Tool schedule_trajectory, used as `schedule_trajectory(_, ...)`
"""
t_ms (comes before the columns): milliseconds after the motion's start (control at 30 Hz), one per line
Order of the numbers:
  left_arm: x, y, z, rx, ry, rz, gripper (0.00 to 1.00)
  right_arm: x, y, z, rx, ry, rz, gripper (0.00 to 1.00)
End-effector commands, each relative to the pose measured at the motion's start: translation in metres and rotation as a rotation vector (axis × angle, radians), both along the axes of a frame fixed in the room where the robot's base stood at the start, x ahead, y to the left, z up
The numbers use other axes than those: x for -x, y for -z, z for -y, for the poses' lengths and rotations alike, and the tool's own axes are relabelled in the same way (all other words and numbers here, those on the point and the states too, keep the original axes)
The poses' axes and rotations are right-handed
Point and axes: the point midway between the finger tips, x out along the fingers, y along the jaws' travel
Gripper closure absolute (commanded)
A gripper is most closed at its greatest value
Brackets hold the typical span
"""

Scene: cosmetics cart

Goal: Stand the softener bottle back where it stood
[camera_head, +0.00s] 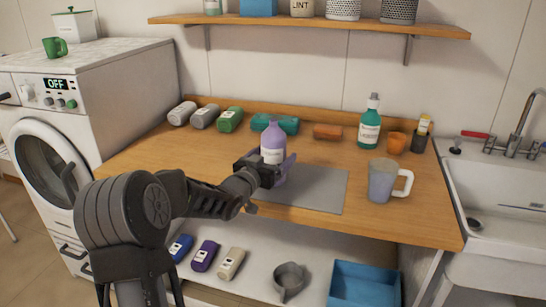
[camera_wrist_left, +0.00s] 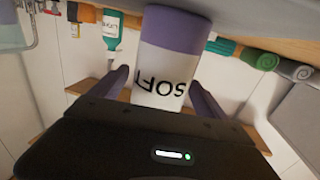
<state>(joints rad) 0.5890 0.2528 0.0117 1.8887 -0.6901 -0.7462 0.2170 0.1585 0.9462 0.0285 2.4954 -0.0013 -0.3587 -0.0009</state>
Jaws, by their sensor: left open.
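The softener bottle (camera_head: 273,139), purple with a white label, stands upright at the grey mat (camera_head: 318,188) on the wooden counter. My left gripper (camera_head: 276,162) is at the bottle's lower half, with its fingers open on either side. In the left wrist view, which is upside down, the bottle (camera_wrist_left: 172,62) with the letters "SOFT" lies between the two open fingers (camera_wrist_left: 160,82), with gaps visible beside it. The bottle's lower part is partly hidden by the gripper in the head view. My right gripper is not in view.
A clear mug (camera_head: 381,182) stands right of the mat. A green bottle (camera_head: 370,125), orange cup (camera_head: 396,143) and dark holder (camera_head: 419,143) stand at the back right. Rolled towels (camera_head: 230,120) line the back left. A blue bin (camera_head: 363,287) sits below; a sink (camera_head: 510,195) is at right.

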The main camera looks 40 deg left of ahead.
Motion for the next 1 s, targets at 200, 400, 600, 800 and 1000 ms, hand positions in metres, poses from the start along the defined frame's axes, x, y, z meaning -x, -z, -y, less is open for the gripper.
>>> schedule_trajectory(200, 0.006, -0.003, 0.000, -0.001, -0.001, 0.001, 0.14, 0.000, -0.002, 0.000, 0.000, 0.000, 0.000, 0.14)
schedule_trajectory(400, 0.039, -0.002, 0.004, -0.001, -0.002, 0.001, 0.14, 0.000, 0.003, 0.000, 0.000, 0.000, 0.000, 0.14)
schedule_trajectory(600, 0.081, -0.003, 0.010, -0.001, -0.003, 0.001, 0.14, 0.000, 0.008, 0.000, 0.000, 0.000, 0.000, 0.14)
schedule_trajectory(800, 0.111, -0.003, 0.014, 0.000, -0.002, 0.001, 0.14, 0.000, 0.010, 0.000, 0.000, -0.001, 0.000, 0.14)
schedule_trajectory(1000, 0.119, -0.003, 0.017, 0.000, 0.000, 0.000, 0.14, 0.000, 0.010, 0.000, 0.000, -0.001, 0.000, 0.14)
